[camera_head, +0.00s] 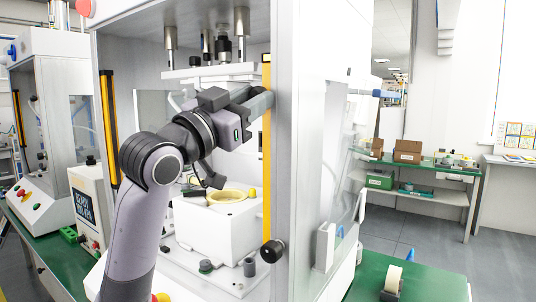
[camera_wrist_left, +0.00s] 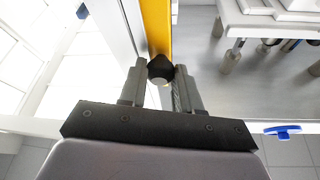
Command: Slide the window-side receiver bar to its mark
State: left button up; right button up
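The window-side receiver bar (camera_head: 266,180) is a tall, upright yellow bar on the right post of the press opening. A dark knob (camera_head: 272,250) sticks out by its lower end. My left gripper (camera_head: 262,100) is at the bar's upper part and hides some of it. In the left wrist view, the yellow bar (camera_wrist_left: 157,25) runs up from a black knob (camera_wrist_left: 160,71), which sits closely between the two fingertips of my left gripper (camera_wrist_left: 161,80). I cannot make out the mark. My right gripper is not in view.
A second yellow bar (camera_head: 108,130) stands at the left side of the opening. Inside the press are a white block (camera_head: 215,228) with a yellow ring (camera_head: 227,196) and an upper plate (camera_head: 212,72). A clear side panel (camera_head: 345,150) is right of the post.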

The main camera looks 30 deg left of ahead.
pick_arm(q)
jog(key=shift+r, duration=0.2)
jog(key=shift+r+p, duration=0.8)
jog(key=shift+r, duration=0.1)
jog(key=o, duration=1.1)
jog(key=shift+f, duration=0.1)
jog(key=b+v, duration=0.2)
jog(key=v, duration=0.5)
jog(key=shift+s, duration=0.1)
jog(key=shift+s, duration=0.1)
